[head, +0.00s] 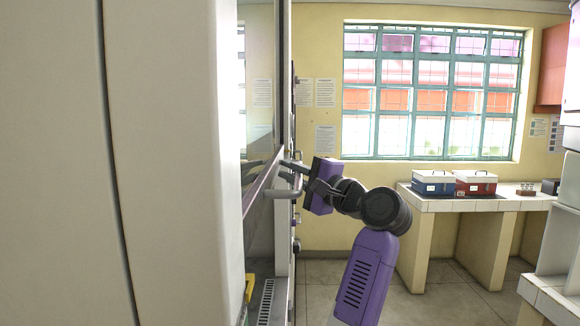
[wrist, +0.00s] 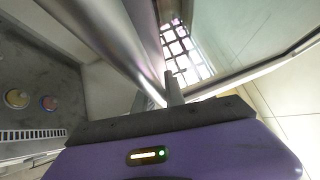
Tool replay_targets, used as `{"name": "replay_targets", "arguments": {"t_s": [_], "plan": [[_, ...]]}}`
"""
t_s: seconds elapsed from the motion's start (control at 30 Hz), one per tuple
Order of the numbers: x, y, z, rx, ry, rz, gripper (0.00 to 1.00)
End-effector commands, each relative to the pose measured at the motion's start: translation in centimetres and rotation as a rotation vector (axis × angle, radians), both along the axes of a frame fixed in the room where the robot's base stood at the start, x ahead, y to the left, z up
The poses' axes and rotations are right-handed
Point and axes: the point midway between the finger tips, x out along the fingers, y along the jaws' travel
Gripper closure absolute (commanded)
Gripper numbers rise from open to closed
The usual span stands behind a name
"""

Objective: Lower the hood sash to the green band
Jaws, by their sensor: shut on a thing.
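The hood (head: 170,160) fills the left of the head view, seen from its side. Its glass sash (head: 262,70) stands upright at the front, with a bar handle (head: 283,193) along its lower part. My gripper (head: 293,168) reaches the handle from the right and is shut on it. In the wrist view the fingers (wrist: 173,92) are at the end of a pale metal rail (wrist: 110,40); the grip itself is partly hidden. I cannot make out the green band in either view.
Inside the hood, two small round items (wrist: 17,99) lie on the grey work surface, with a slotted grille (wrist: 32,134) at its front. A blue box (head: 434,183) and a red box (head: 475,183) stand on a tiled bench to the right. The floor between is clear.

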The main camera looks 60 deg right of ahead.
Motion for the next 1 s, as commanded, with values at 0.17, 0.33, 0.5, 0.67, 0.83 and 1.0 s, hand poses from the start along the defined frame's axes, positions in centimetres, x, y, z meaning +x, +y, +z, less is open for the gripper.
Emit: {"name": "replay_targets", "arguments": {"t_s": [0.17,0.33,0.5,0.67,0.83,1.0], "plan": [[0.0,0.1,-4.5,0.002,0.006,0.002,1.00],[0.0,0.0,-4.7,0.001,0.002,0.001,1.00],[0.0,0.0,-4.6,0.001,0.002,0.000,1.00],[0.0,0.0,-4.6,0.000,0.001,0.000,0.77],[0.0,0.0,-4.6,0.000,0.001,0.000,0.77],[-1.0,0.1,-4.8,0.000,0.001,-0.003,0.77]]}}
